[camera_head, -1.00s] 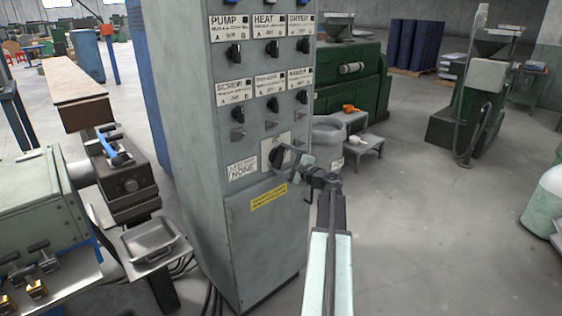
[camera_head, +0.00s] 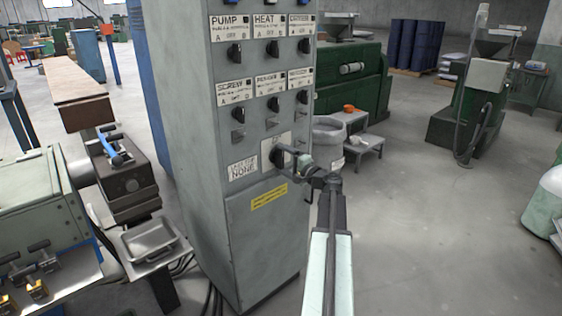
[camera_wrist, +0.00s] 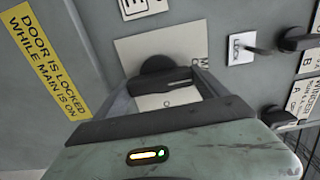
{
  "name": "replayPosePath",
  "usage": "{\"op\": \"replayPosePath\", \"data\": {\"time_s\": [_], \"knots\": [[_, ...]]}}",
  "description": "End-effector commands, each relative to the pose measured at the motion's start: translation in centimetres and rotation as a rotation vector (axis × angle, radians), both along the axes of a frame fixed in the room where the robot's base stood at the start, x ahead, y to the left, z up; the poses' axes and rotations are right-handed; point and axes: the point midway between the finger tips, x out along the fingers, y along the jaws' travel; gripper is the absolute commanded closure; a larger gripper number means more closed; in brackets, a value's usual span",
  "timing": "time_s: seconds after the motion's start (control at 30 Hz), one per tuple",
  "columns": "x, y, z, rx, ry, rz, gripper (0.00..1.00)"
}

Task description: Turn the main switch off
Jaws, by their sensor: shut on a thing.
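The main switch is a dark rotary knob on a pale plate, low on the front of the grey cabinet (camera_head: 232,232). In the head view the switch (camera_head: 275,157) is partly covered by my gripper (camera_head: 288,156), which reaches it from the right. In the wrist view the switch (camera_wrist: 158,66) shows as a round dark knob with a dark bar handle between my two fingertips (camera_wrist: 163,82). The fingers are shut on the handle. An "O" mark shows on the plate (camera_wrist: 178,42) below the handle. The exact angle of the handle is hard to read.
A yellow label (camera_wrist: 38,62) reads that the door is locked while main is on; it is below the switch in the head view. Smaller knobs (camera_head: 272,104) sit above. A grey step stand (camera_head: 365,145) is behind on the right.

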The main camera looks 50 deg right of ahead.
Motion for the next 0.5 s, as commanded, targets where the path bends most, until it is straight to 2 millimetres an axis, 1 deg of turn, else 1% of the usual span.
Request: {"op": "replayPosePath", "data": {"time_s": [0.27, 0.3, 0.33, 0.37, 0.5], "knots": [[0.11, -0.07, 0.13, -0.001, -0.003, -0.001, 0.57], [0.1, -0.08, 0.12, -0.001, -0.003, -0.001, 0.14], [0.09, -0.09, 0.12, -0.001, -0.003, -0.002, 0.05], [0.08, -0.08, 0.12, -0.001, -0.003, -0.002, 0.0], [0.02, -0.08, 0.07, -0.001, -0.002, -0.002, 0.0]]}}
